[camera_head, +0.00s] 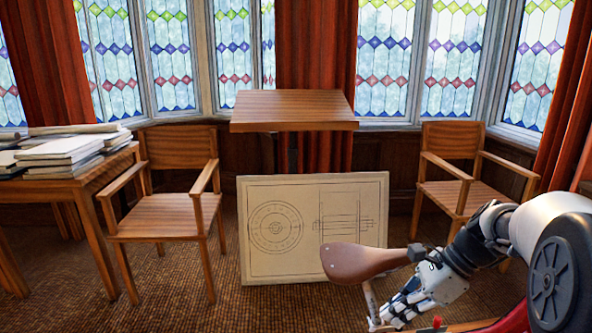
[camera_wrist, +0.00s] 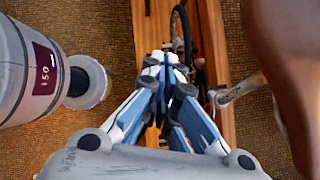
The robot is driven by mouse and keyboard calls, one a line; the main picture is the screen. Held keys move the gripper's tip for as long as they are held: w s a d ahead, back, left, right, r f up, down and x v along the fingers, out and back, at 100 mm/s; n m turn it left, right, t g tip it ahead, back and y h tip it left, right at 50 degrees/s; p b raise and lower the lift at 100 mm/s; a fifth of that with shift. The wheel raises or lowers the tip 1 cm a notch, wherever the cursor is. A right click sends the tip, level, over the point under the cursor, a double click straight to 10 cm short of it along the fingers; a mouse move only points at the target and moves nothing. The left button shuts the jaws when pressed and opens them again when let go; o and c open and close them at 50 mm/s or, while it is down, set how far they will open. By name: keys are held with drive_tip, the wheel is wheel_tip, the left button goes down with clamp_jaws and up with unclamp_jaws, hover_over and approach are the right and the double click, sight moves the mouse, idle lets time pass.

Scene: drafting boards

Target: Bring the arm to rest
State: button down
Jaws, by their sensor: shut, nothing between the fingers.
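My gripper (camera_head: 388,316) is at the bottom right of the head view, with my arm bent in from the right edge. In the wrist view my gripper (camera_wrist: 165,60) has its blue and white fingers closed together at the tips, with nothing between them. It points down over a reddish wooden surface with dark cables, low and close to my own body. No object is held.
A brown saddle-shaped piece (camera_head: 362,262) is close beside the gripper. A drawing board (camera_head: 280,262) leans behind it, below a small wooden table (camera_head: 293,112). Wooden chairs (camera_head: 165,212) (camera_head: 462,190) stand either side. A book-laden table (camera_head: 100,172) is at left. Carpet is clear in front.

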drive_tip(key=s+a+r+n+h, duration=0.2)
drive_tip(key=s+a+r+n, duration=0.1)
drive_tip(key=s+n, duration=0.25)
drive_tip(key=s+a+r+n+h, duration=0.2)
drive_tip(key=s+a+n, duration=0.15)
drive_tip(key=s, duration=0.25)
drive_tip(key=s+f+n+t+h, duration=0.1)
drive_tip(key=s+n+t+h, duration=0.1)
drive_tip(key=s+n, duration=0.9)
drive_tip(key=shift+s+d+f+n+t+h, duration=0.15)
drive_tip(key=shift+s+f+n+t+h, duration=0.2)
drive_tip(key=shift+s+t, duration=0.35)
drive_tip(key=shift+w, duration=0.15)
